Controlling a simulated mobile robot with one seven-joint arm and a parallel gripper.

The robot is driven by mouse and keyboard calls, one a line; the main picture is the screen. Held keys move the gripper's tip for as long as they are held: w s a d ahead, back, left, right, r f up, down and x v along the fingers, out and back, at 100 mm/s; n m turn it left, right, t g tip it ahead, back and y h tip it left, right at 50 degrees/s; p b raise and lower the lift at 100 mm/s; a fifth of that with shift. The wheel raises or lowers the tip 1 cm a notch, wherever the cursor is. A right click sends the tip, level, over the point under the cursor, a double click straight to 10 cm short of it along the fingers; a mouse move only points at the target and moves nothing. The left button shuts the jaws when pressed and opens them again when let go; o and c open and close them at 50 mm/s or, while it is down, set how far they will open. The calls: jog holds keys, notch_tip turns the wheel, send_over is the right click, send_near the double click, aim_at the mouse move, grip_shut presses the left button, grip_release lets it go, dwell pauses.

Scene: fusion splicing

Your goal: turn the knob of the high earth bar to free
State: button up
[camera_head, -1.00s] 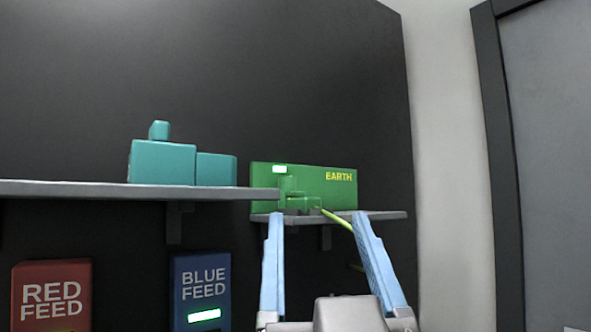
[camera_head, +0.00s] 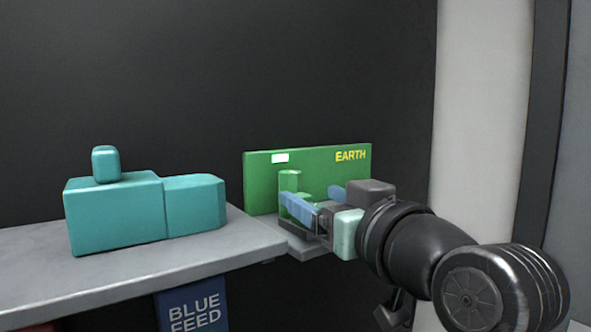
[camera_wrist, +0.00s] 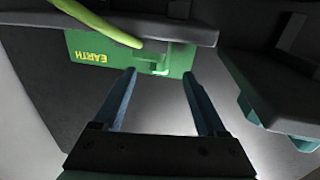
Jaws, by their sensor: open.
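The high earth bar is a green panel (camera_head: 350,172) marked EARTH, with a small white lit label, standing on a shelf against the dark wall. In the wrist view the panel (camera_wrist: 90,50) appears upside down. Green fittings (camera_head: 289,182) stand out from its front at the left; I cannot tell which part is the knob or how it is turned. My gripper (camera_head: 318,201) is open, its blue fingers apart in front of these fittings and partly hiding them. In the wrist view the gap of my gripper (camera_wrist: 160,76) shows empty, with the fittings (camera_wrist: 158,62) just beyond the tips.
A yellow-green cable (camera_wrist: 98,22) crosses the top of the wrist view, near the panel. A teal block-shaped device (camera_head: 115,212) sits on a grey shelf (camera_head: 160,265) at the left. A BLUE FEED box (camera_head: 192,308) hangs below that shelf.

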aim_at(295, 187)
jog(key=p+x, duration=0.2)
jog(key=x, duration=0.5)
jog(key=shift+f+p, duration=0.1)
jog(key=shift+p, duration=0.3)
grip_shut()
